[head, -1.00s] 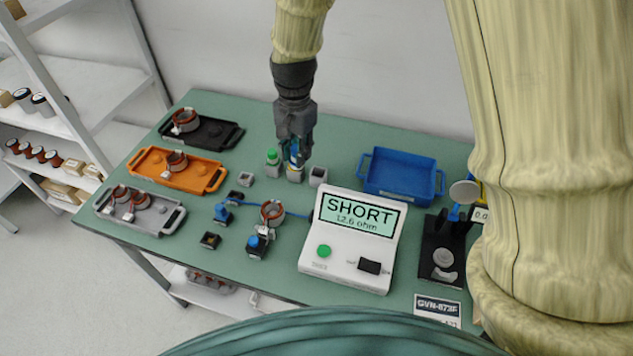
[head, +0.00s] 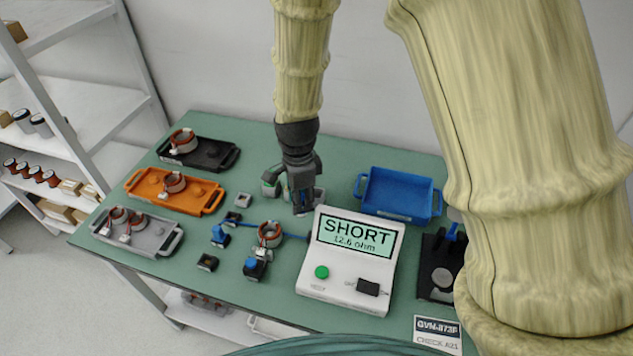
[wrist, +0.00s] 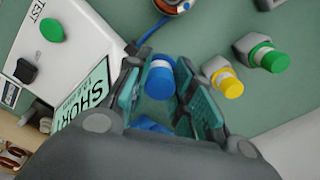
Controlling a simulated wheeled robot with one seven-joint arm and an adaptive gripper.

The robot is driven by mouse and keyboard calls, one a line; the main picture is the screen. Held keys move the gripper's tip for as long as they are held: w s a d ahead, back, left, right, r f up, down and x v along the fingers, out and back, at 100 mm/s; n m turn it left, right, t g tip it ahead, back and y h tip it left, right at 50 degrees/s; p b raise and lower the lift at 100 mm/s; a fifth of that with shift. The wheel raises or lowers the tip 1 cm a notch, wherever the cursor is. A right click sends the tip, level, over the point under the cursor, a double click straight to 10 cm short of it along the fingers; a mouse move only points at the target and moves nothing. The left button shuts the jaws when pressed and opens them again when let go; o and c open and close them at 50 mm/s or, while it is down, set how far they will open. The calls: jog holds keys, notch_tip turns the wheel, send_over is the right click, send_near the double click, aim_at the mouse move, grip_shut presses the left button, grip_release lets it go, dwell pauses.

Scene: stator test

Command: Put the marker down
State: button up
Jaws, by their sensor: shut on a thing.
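My gripper (head: 303,203) is shut on a blue marker and holds it just behind the tester. In the wrist view the blue marker (wrist: 159,82) shows between the teal finger pads (wrist: 160,95), its blue end pointing away from the gripper. Beside it, a yellow marker (wrist: 229,84) and a green marker (wrist: 270,58) each stand in a grey holder. In the head view my gripper partly hides the holders, and the held marker is barely visible. A grey holder (head: 319,196) shows partly to the right of my gripper.
The white tester (head: 347,262) reads SHORT close in front of my gripper. A copper-wound stator (head: 270,234) with blue clips lies to the left. A blue tray (head: 398,192) stands right; black, orange (head: 150,187) and grey trays stand left. A black stand (head: 437,266) is at right.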

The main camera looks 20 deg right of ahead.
jog(key=shift+w+d+f+p, duration=0.7)
jog(key=shift+w+d, duration=0.35)
jog(key=shift+w, duration=0.25)
jog(key=shift+w+d+f+p, duration=0.55)
jog(key=shift+w+d+p, duration=0.25)
jog(key=shift+w+d, duration=0.4)
jog(key=shift+w+d+f+p, duration=0.7)
jog(key=shift+w+d, duration=0.2)
jog(key=shift+w, duration=0.5)
jog(key=shift+f, duration=0.25)
jog(key=shift+f, duration=0.45)
jog(key=o, duration=1)
jog(key=shift+c, duration=0.2)
jog(key=shift+r, duration=0.55)
notch_tip(320, 180, up, 12)
jog(key=b, duration=0.3)
jog(key=shift+b, duration=0.4)
